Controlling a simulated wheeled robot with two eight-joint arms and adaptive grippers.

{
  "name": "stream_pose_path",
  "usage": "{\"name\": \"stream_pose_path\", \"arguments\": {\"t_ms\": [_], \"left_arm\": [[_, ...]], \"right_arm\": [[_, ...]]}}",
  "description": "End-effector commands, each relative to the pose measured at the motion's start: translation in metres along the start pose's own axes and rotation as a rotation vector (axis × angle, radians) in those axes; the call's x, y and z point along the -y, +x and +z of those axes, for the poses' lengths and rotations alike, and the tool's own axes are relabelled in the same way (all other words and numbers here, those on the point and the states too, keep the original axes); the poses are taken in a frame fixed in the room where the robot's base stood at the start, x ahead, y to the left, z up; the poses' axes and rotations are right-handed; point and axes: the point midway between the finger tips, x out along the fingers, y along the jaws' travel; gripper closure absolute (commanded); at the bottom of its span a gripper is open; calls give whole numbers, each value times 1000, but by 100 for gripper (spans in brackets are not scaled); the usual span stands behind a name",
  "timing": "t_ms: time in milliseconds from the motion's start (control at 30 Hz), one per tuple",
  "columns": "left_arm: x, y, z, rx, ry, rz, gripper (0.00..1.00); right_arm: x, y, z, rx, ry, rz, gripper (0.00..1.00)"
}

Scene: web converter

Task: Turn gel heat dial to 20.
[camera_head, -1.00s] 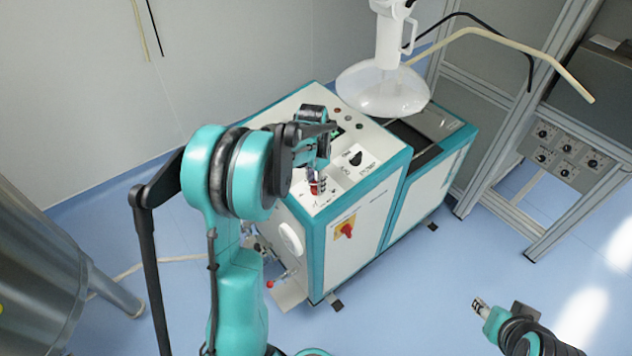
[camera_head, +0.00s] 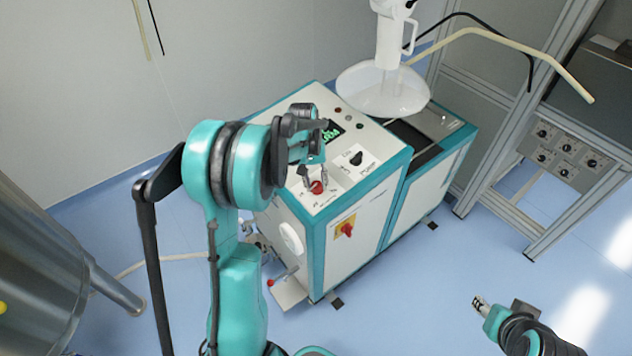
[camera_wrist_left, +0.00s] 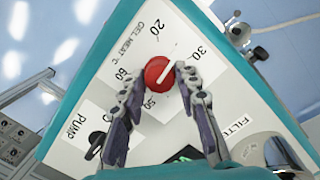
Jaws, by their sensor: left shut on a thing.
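The gel heat dial is a round red knob (camera_wrist_left: 159,72) with a white pointer line, on a white plate marked GEL HEAT °C. In the left wrist view the pointer lies between the 20 and the 30. My left gripper (camera_wrist_left: 155,79) has one finger on each side of the dial and is shut on it. In the head view the red dial (camera_head: 317,187) shows at the near end of the machine's top panel, below my left gripper (camera_head: 315,175). My right gripper (camera_head: 480,304) is at the lower right, away from the machine; its jaws are too small to read.
A black PUMP knob (camera_head: 356,158) sits beside the dial on the same panel, near a green display (camera_head: 333,131). A red and yellow switch (camera_head: 346,231) is on the front. The floor at the right is clear.

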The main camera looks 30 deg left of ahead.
Motion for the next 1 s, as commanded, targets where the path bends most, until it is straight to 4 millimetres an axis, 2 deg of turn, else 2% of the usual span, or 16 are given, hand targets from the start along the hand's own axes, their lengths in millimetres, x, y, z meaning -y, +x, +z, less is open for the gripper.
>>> {"name": "stream_pose_path", "arguments": {"t_ms": [500,700,1000], "left_arm": [[1,0,1,0,-451,52,98],[2,0,0,0,-566,65,98],[2,0,0,-1,-649,74,98]], "right_arm": [[0,-1,-1,0,0,0,60],[0,-2,-1,0,0,0,60],[0,-2,-1,0,0,0,60]]}}
